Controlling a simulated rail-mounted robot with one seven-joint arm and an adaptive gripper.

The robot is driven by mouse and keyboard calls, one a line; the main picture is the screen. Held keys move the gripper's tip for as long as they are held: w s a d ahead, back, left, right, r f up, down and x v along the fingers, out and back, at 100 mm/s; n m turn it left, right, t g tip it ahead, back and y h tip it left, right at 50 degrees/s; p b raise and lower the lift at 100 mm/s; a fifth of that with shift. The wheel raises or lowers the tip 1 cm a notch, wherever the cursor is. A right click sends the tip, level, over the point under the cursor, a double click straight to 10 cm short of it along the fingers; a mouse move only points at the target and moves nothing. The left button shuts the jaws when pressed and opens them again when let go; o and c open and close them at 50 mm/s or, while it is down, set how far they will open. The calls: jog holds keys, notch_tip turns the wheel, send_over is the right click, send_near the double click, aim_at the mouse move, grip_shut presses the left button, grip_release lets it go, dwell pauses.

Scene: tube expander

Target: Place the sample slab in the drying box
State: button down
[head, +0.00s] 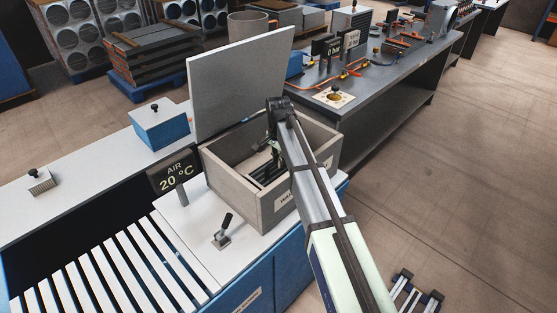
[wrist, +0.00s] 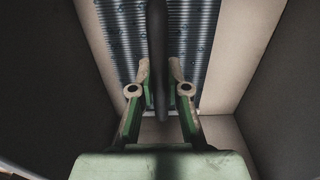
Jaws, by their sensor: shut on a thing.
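The drying box (head: 250,205) is a grey open-topped box on the white bench, with its lid (head: 240,85) standing open at the back. My arm reaches down into it, and my gripper (head: 274,150) is inside, partly hidden by my wrist.
Box walls (wrist: 250,45) stand close on both sides of my gripper. A temperature sign (head: 174,175) reading 20 °C and a small lever (head: 223,232) stand by the box. A blue box (head: 160,127) is behind left. A slatted rack (head: 110,265) lies left.

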jog(key=c, duration=1.2)
grip_release()
jog(key=shift+o, duration=0.2)
notch_tip(320, 180, up, 12)
jog(key=b, duration=0.2)
jog(key=shift+b, duration=0.35)
jog(key=shift+r, duration=0.1)
